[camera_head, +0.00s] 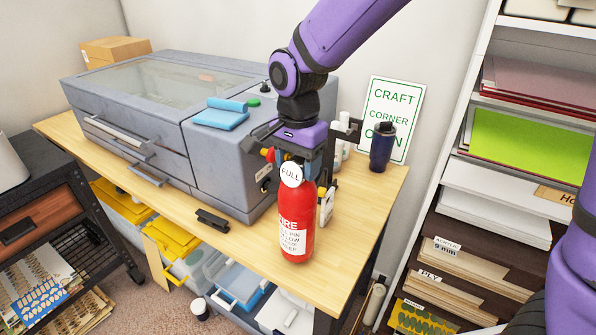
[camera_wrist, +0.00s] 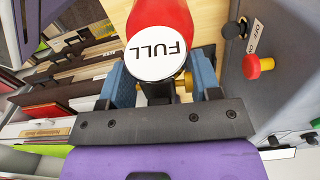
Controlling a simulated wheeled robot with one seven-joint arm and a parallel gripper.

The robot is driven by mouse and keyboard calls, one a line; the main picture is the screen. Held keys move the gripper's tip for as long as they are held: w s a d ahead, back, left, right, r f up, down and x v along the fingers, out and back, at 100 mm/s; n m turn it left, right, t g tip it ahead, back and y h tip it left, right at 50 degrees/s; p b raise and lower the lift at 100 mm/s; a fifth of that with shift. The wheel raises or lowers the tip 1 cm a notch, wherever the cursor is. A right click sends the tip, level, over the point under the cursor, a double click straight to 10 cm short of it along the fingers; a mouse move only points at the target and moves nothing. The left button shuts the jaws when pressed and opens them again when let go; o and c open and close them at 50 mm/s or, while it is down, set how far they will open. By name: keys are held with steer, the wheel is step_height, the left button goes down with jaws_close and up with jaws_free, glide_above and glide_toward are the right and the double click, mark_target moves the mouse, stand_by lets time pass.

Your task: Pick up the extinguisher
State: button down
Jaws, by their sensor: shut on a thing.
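In the wrist view the tag (camera_wrist: 158,54) faces the camera and covers much of the red body (camera_wrist: 160,12). My gripper (camera_head: 297,150) comes down from above and is shut on the extinguisher's top. Its blue fingers (camera_wrist: 160,84) stand either side of the neck behind the tag. The exact contact is hidden by the tag. I cannot tell whether the extinguisher's base touches the table.
A large grey machine (camera_head: 220,150) stands close on the left, with a red and yellow knob (camera_wrist: 257,67) on its side. A dark tumbler (camera_head: 381,148) and a "CRAFT CORNER" sign (camera_head: 400,105) are behind. A sheet rack (camera_head: 480,200) stands right. The table's front right (camera_head: 340,270) is clear.

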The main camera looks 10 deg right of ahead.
steer(key=shift+r, duration=0.5)
steer(key=shift+s+r, duration=0.1)
steer(key=shift+r, duration=0.05)
steer(key=s+d, duration=0.3)
steer(key=s, duration=0.4)
steer(key=s+d+r, duration=0.1)
steer(key=s+d, duration=0.2)
steer(key=s, duration=0.4)
steer(key=shift+s+r, duration=0.15)
steer(key=shift+s, duration=0.15)
steer(key=c, duration=1)
jaws_free()
jaws_close()
